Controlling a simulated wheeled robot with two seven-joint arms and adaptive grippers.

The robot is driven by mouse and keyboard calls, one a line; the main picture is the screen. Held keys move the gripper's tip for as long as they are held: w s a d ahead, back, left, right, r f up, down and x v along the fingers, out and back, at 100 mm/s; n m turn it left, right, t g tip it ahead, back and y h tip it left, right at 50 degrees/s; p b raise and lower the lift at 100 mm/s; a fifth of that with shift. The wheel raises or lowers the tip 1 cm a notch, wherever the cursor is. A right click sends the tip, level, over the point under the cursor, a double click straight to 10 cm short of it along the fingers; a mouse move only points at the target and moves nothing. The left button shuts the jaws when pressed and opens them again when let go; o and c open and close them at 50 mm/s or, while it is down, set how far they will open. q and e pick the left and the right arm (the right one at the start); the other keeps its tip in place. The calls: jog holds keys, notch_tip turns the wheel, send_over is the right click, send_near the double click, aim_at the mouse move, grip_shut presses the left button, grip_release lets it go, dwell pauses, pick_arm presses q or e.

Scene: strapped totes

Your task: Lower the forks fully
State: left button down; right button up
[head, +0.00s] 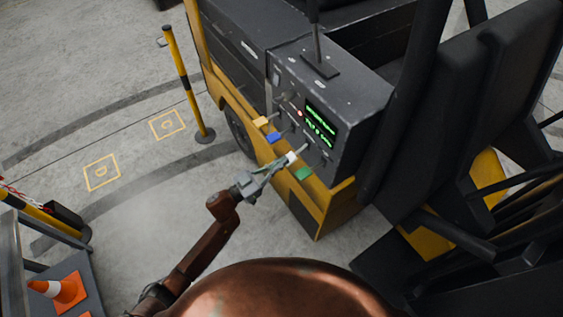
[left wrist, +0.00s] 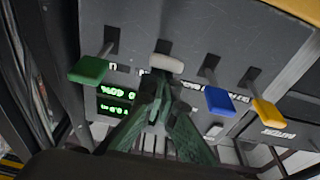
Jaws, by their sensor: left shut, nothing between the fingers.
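A yellow forklift (head: 318,222) with a dark control box (head: 350,90) stands right of centre in the head view. Several levers stick out of the box: yellow (head: 260,121), blue (head: 274,137), white (head: 291,157) and green (head: 303,173). In the left wrist view they show as green (left wrist: 88,70), white (left wrist: 167,63), blue (left wrist: 219,101) and yellow (left wrist: 266,112). My left gripper (head: 284,161) is shut and empty, its fingertips (left wrist: 160,84) right by the white knob. Whether they touch it I cannot tell. The forks cannot be made out. My right gripper is out of view.
A green-lit display (head: 320,124) sits on the box beside the levers. A black seat (head: 470,95) is to the right. A yellow-black post (head: 187,80) stands left of the forklift. An orange cone (head: 68,290) is at lower left. The floor between is clear.

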pick_arm(q)
jog(key=s+a+r+p, duration=0.2)
jog(key=s+a+p, duration=0.2)
jog(key=a, duration=0.5)
jog(key=shift+s+a+r, duration=0.15)
jog(key=shift+s+a, duration=0.15)
jog(key=shift+s, duration=0.85)
